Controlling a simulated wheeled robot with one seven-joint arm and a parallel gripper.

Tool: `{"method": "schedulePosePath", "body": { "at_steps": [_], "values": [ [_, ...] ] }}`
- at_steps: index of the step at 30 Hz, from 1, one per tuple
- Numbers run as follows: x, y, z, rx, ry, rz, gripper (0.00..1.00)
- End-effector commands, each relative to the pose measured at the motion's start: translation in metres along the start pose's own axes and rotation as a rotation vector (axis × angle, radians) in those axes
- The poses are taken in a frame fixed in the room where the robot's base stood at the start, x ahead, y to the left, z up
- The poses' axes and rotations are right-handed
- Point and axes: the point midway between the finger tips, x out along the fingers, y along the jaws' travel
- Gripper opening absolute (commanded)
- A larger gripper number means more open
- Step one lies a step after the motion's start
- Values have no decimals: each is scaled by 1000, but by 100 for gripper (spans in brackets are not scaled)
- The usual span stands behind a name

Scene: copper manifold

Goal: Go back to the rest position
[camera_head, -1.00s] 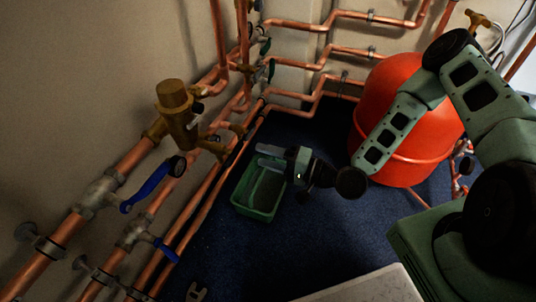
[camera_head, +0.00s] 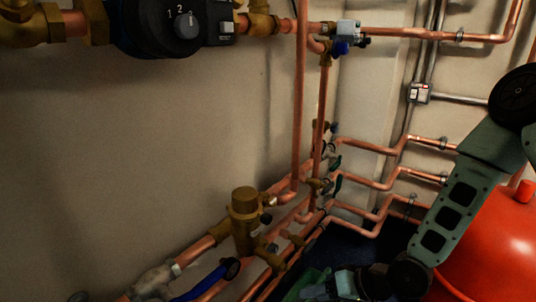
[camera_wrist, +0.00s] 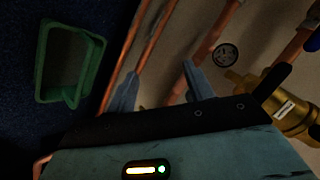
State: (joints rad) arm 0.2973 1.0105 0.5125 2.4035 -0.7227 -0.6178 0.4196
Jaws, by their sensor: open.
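My gripper (camera_head: 318,289) is at the bottom edge of the head view, partly cut off, above or beside the green tray (camera_head: 303,284). In the wrist view its two pale blue-grey fingers (camera_wrist: 161,88) are spread apart with nothing between them. The green tray (camera_wrist: 42,70) lies on the dark floor at the left of the wrist view, apart from the fingers. Its inside is dark, and I make out no loose object in it. My arm comes in from the right side of the head view.
Copper pipes (camera_head: 302,110) run along the wall and corner. A brass valve (camera_head: 245,215) stands out from them and shows near my right finger in the wrist view (camera_wrist: 287,108). A blue lever (camera_head: 205,282) is lower left. A red tank (camera_head: 500,240) stands at right, close to my arm.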

Motion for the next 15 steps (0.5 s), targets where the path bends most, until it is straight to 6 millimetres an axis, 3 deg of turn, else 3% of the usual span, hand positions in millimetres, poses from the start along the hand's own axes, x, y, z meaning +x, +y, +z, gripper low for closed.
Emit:
{"method": "schedulePosePath", "body": {
  "at_steps": [8, 15],
  "values": [
    [-47, -30, 2, -258, -240, 323, 52],
    [-105, -80, 17, -378, -390, 514, 52]
  ]
}}
